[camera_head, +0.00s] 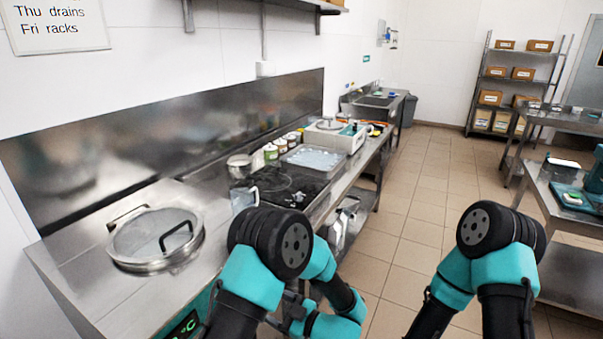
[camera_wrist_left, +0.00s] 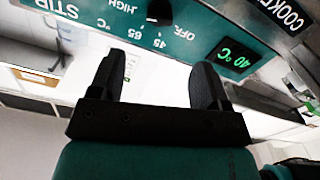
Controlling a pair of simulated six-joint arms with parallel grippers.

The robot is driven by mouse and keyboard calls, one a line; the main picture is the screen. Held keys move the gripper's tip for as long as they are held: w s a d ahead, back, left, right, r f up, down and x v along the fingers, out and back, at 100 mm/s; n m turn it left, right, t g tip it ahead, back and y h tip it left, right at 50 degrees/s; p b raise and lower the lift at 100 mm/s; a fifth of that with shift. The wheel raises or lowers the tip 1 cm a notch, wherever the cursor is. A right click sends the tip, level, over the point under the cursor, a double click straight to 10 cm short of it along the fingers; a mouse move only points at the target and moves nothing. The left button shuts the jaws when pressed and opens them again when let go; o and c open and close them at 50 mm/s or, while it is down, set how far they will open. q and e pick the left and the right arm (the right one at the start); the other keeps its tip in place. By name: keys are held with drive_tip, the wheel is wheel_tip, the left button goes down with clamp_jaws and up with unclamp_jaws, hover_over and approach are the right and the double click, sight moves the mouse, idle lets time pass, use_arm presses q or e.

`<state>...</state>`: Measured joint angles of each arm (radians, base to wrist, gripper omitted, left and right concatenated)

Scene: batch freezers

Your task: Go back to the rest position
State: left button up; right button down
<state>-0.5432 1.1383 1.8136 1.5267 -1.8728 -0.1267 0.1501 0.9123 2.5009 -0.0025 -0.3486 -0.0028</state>
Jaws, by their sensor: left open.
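In the left wrist view my left gripper (camera_wrist_left: 156,80) is open, its two dark fingers apart with nothing between them. Beyond the fingers is a teal control panel (camera_wrist_left: 165,40), seen upside down, with a dial marked OFF, 45, 65 and HIGH and a green 40 °C display. In the head view my left arm is bent low in front of the counter's front edge; its fingers are not clear there. My right arm is bent over the floor on the right, and its gripper does not show.
A lidded round vessel (camera_head: 156,239) is set in the steel counter (camera_head: 75,290) at left. Tiled floor (camera_head: 405,205) is open between counter and right-hand tables.

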use_arm(q)
drive_tip(key=x, duration=1.2)
drive_tip(key=shift+w+a, duration=0.15)
drive_tip(key=shift+a, duration=0.15)
drive_tip(key=n, duration=0.4)
drive_tip(key=shift+d+n, duration=0.1)
drive_tip(key=shift+n, duration=0.3)
drive_tip(key=shift+r+n, duration=0.1)
drive_tip(key=shift+n, duration=2.4)
drive_tip(key=shift+w, duration=0.1)
